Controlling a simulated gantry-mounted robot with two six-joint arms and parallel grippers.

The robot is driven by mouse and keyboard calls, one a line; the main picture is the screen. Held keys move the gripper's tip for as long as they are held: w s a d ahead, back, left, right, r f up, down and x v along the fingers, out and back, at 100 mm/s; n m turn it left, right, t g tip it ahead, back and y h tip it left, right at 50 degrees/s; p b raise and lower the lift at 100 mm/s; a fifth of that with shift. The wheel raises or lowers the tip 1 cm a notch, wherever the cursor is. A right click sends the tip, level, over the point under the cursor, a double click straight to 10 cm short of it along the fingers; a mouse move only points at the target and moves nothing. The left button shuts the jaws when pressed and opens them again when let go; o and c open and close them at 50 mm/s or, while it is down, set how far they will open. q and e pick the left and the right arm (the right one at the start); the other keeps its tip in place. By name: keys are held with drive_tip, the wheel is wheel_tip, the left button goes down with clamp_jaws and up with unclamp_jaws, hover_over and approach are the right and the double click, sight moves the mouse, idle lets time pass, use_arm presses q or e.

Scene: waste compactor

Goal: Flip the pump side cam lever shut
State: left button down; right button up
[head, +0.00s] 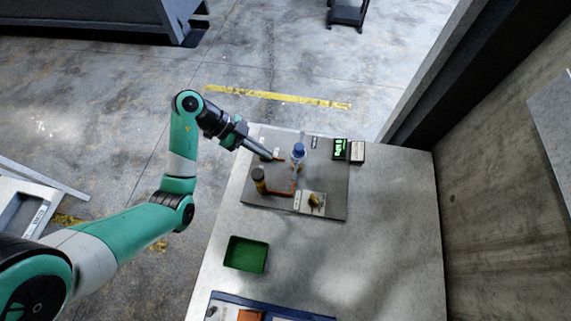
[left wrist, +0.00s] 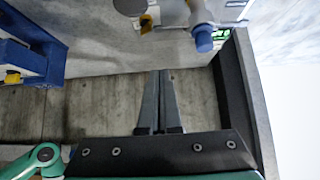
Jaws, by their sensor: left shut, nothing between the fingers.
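My left gripper (head: 270,157) reaches in from the left over the dark mounting plate (head: 330,180), its slim fingers together and empty. Its tips are close to a small orange piece (head: 280,159), perhaps a cam lever; whether they touch, I cannot tell. Just right stands an upright fitting with a blue cap (head: 298,150). A dark and brass cylinder (head: 259,180) stands nearer, with an orange pipe (head: 283,193) beside it. In the left wrist view the shut fingers (left wrist: 160,75) point toward a grey fitting with a blue end (left wrist: 203,40). The right gripper is not in view.
A brass valve (head: 315,202) sits on a pale panel on the plate. A green-lit display (head: 340,148) and a small box (head: 357,152) stand at the back. A green tray (head: 233,265) and a blue-edged tray (head: 270,304) lie nearer. The table's right side is clear.

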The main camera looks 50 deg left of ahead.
use_arm(q)
drive_tip(key=b, duration=0.3)
hover_over(295, 172)
drive_tip(key=s, duration=0.3)
wheel_tip(295, 172, down, 8)
wheel_tip(295, 172, down, 3)
drive_tip(key=shift+w+f+b, duration=0.1)
drive_tip(key=shift+b, duration=0.35)
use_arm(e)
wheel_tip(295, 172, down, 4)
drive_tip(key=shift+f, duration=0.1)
